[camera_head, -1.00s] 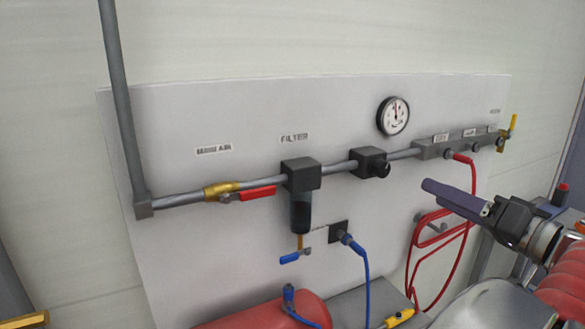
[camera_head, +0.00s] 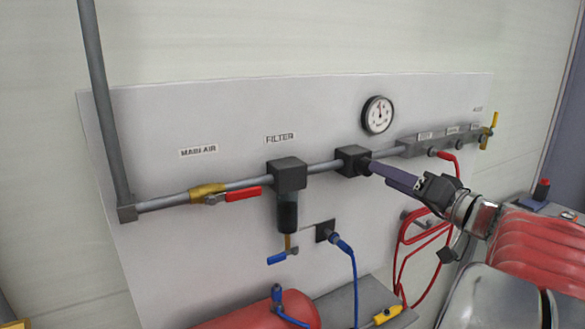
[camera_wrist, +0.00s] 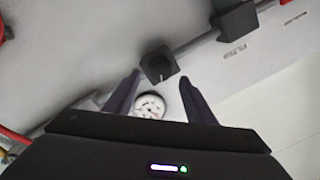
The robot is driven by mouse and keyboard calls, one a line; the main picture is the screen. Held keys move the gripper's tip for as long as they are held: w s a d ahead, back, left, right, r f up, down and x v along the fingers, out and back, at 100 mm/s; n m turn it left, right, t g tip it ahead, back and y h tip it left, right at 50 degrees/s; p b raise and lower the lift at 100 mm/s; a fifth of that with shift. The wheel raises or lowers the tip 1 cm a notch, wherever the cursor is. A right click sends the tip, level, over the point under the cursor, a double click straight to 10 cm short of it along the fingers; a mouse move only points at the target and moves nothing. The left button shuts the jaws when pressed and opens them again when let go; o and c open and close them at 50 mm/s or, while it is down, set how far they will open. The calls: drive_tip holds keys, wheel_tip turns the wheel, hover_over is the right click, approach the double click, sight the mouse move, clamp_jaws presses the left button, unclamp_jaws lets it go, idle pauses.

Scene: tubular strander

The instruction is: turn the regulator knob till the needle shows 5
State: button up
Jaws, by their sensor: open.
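The regulator (camera_head: 350,160) is a black block on the grey air pipe. Its round black knob (camera_wrist: 158,68) faces out of the panel in the wrist view. The white pressure gauge (camera_head: 378,115) is above and right of the regulator. Its needle points roughly upward, and the numbers are too small to read. The gauge also shows in the wrist view (camera_wrist: 149,106), between the fingers. My gripper (camera_head: 376,167) is open, its fingers aimed at the knob. In the wrist view the knob lies ahead between the two fingertips.
A black filter (camera_head: 288,175) and a red-handled valve (camera_head: 240,194) sit left on the same pipe. A manifold (camera_head: 420,143) with outlets is to the right. Red hose (camera_head: 425,235) hangs below my gripper. A blue hose (camera_head: 354,280) hangs further left.

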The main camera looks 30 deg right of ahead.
sight(366, 167)
drive_tip(key=shift+w+a, duration=0.2)
drive_tip(key=shift+w, duration=1.95)
drive_tip(key=c, duration=1)
drive_tip(key=shift+c, duration=0.2)
